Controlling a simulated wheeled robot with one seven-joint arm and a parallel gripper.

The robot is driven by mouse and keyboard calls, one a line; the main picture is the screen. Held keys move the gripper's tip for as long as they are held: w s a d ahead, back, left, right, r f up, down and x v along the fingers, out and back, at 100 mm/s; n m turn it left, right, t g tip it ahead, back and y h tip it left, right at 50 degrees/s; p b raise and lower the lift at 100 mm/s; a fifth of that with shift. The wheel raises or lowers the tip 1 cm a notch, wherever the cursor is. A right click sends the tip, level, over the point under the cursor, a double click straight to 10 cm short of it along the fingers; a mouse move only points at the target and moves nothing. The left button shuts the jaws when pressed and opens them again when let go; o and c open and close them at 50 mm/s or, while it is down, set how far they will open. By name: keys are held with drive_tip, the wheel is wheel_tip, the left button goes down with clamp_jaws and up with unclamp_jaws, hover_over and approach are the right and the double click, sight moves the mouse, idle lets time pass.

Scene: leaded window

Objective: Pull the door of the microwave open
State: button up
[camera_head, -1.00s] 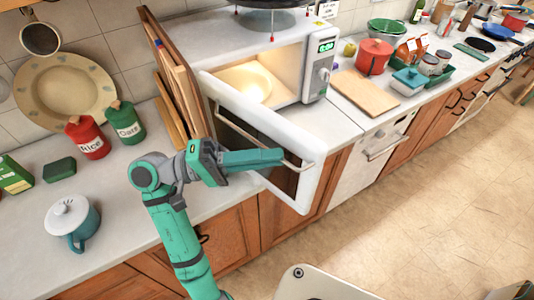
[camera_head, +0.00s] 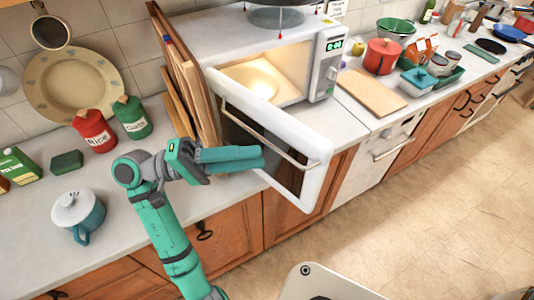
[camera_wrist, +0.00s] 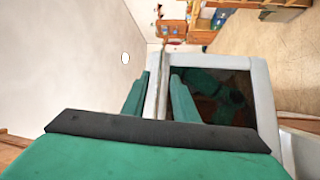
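The white microwave (camera_head: 330,68) stands on the counter with its cavity lit and a round plate (camera_head: 255,82) inside. Its door (camera_head: 310,180) is swung wide open toward the front, with a dark window and a pale bar handle (camera_head: 290,152). The dark window (camera_wrist: 225,95) shows a green reflection.
Wooden boards (camera_head: 185,75) lean left of the microwave. Red (camera_head: 94,130) and green (camera_head: 132,117) canisters and a teal-and-white pot (camera_head: 78,215) stand on the left counter. A cutting board (camera_head: 370,93) lies to the right. The floor (camera_head: 430,210) in front is clear.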

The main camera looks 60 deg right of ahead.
drive_tip(key=shift+v, duration=2.75)
drive_tip(key=shift+w+d, duration=0.1)
